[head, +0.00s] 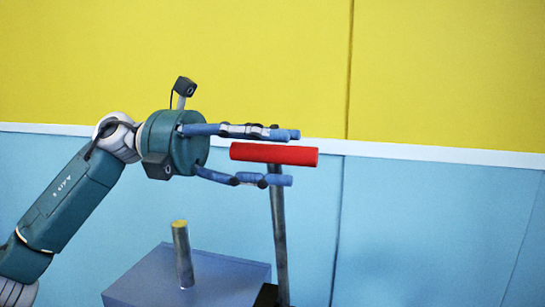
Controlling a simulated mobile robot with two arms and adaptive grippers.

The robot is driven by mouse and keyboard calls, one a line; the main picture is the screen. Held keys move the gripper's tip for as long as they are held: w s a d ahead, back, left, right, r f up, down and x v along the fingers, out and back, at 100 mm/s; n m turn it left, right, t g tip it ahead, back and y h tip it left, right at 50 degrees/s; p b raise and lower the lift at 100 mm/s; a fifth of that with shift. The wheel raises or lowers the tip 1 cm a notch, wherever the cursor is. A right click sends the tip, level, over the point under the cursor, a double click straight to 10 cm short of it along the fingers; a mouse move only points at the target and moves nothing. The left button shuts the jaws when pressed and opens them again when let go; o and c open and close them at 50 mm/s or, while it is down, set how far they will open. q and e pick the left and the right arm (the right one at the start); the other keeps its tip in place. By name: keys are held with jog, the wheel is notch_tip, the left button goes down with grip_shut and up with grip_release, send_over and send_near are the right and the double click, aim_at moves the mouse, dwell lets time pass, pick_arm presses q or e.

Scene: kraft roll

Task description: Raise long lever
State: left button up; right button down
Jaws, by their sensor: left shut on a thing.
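The long lever is a dark grey shaft (279,240) with a red crossbar handle (245,151) at its top. It stands nearly upright, leaning slightly, and its foot meets a black block (266,296) at the bottom edge of the head view. My left gripper (291,158) comes in from the left with one blue finger above the red handle and one below it. It is shut on the handle. The lower finger passes across the top of the shaft. My right gripper is not in view.
A blue-grey box (225,283) stands at the lower middle, left of the shaft. A short grey peg with a yellow top (183,258) rises from it, below my left gripper. The yellow and light-blue wall (430,70) lies behind. The right side is clear.

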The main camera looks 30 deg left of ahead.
aim_at(226, 146)
pick_arm(q)
jog(key=shift+w+a, duration=0.2)
jog(key=shift+w, duration=0.1)
jog(key=shift+a, duration=0.15)
jog(key=v, duration=1.1)
jog(key=shift+a+f, duration=0.1)
jog(key=shift+a, duration=0.05)
jog(key=shift+s+a, duration=0.1)
jog(key=shift+s, duration=0.25)
jog(key=shift+s, duration=0.1)
